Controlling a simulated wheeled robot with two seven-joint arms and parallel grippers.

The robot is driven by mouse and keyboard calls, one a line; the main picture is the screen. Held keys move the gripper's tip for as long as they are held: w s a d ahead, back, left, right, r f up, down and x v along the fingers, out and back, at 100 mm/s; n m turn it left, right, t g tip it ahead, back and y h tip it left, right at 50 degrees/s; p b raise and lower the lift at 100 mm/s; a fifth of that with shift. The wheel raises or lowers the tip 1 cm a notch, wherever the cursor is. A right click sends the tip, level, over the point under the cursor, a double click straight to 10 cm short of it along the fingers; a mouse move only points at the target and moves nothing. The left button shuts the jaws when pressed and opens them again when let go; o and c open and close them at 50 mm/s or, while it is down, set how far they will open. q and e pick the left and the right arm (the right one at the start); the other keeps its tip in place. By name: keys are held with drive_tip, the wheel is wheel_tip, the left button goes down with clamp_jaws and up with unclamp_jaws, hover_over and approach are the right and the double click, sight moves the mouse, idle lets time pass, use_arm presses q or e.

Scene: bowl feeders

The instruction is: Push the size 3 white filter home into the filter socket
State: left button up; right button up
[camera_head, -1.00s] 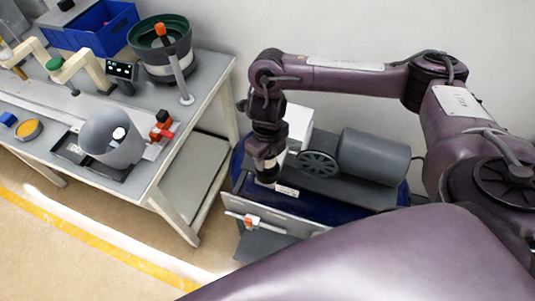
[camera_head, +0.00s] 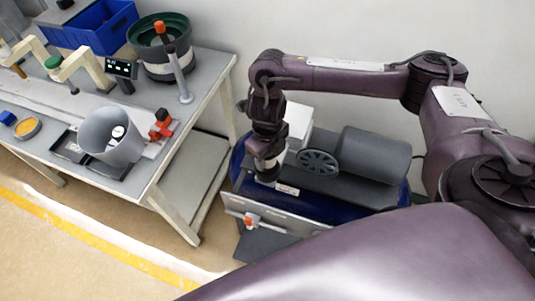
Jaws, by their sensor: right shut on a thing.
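My right gripper (camera_head: 268,177) points down over the near left part of the blue machine (camera_head: 310,208), beside its grey flywheel. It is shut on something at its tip. The white filter and the filter socket cannot be made out, since the gripper and wrist cover that spot. My left gripper is not in view.
A grey motor cylinder (camera_head: 372,154) and a spoked wheel (camera_head: 317,163) stand right of the gripper. A metal panel with an orange-handled valve (camera_head: 249,219) is in front. The workbench (camera_head: 150,185) stands to the left with a grey bin (camera_head: 111,136) and a green bowl feeder (camera_head: 160,45).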

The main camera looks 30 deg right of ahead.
drive_tip(key=shift+f+b, duration=0.75)
drive_tip(key=shift+f, duration=0.2)
idle(0.4)
drive_tip(key=o, duration=1.2)
drive_tip(key=shift+c, duration=0.2)
drive_tip(key=shift+o, duration=0.4)
drive_tip(key=shift+o, duration=0.6)
drive_tip(key=shift+r, duration=0.1)
drive_tip(key=shift+r+p, duration=3.55)
drive_tip(key=shift+r, duration=0.1)
